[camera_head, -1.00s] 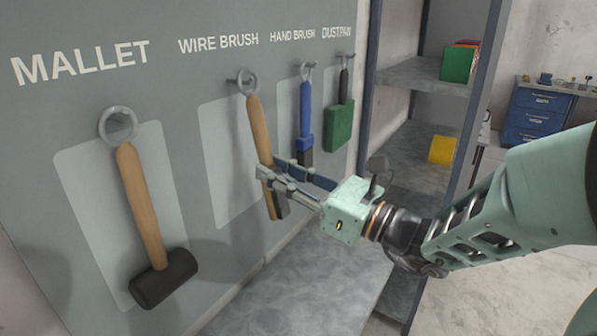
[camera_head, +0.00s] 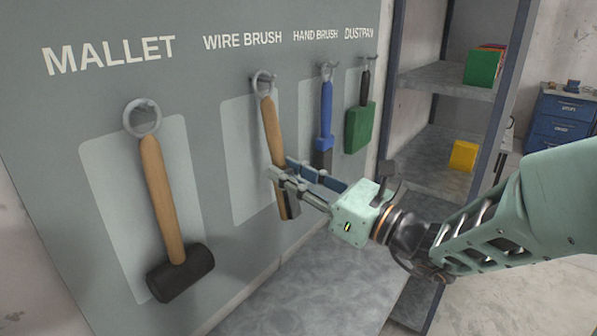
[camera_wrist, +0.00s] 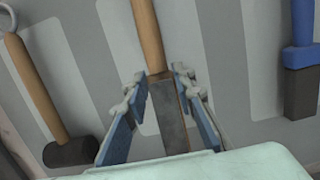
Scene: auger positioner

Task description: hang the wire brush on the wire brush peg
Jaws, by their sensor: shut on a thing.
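The wire brush (camera_head: 272,125) has a wooden handle with a ring at its top and a dark head at its lower end. It hangs down, slightly tilted, in front of the board under the WIRE BRUSH label. Its ring is at the wire brush peg (camera_head: 257,76); I cannot tell for certain whether the ring is around the peg. My gripper (camera_head: 281,171) is shut on the brush near its lower part. In the wrist view, the fingers (camera_wrist: 158,76) are on both sides of the brush (camera_wrist: 168,115), where handle meets head.
A mallet (camera_head: 163,200) hangs to the left. A blue hand brush (camera_head: 326,105) and a green dustpan (camera_head: 360,128) hang close by on the right. A metal shelf (camera_head: 450,78) stands beyond them, to the right of the board (camera_head: 225,30).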

